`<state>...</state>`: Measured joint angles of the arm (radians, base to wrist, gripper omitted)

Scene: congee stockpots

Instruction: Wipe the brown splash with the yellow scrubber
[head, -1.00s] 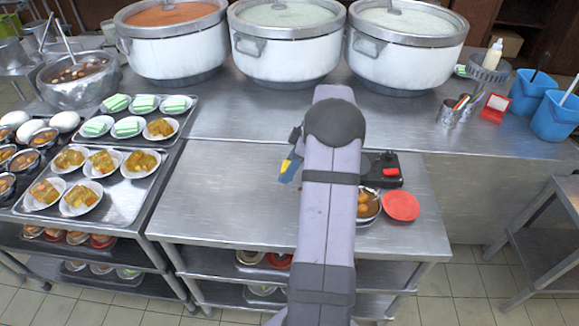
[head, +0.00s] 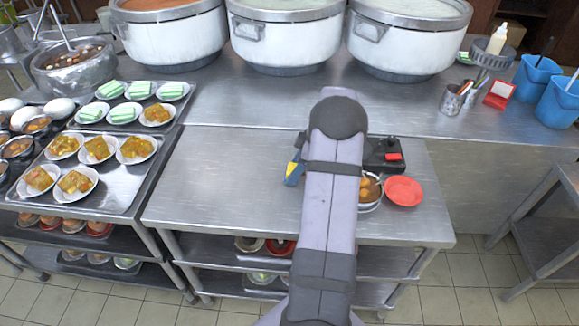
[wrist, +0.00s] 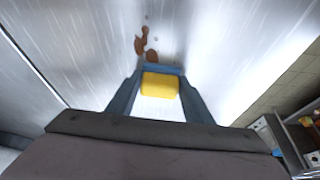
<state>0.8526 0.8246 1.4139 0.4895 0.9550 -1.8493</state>
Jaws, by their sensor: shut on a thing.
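The yellow scrubber (wrist: 159,86) is held between the two blue-grey fingers of my gripper (wrist: 160,74) in the wrist view. In the head view a bit of the yellow scrubber (head: 292,169) shows at the left side of my arm, low over the steel table, beside my gripper's blue finger (head: 291,180). The brown splash (wrist: 141,42) lies on the steel surface just beyond the fingertips in the wrist view, as a few blobs and small drops. In the head view my arm hides it. I cannot tell whether the scrubber touches the surface.
A black burner (head: 382,157), a bowl of food (head: 370,192) and a red plate (head: 404,191) stand right of my arm. Three large pots (head: 288,40) stand behind. A tray of plated food (head: 120,190) is on the left. The table's left part is clear.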

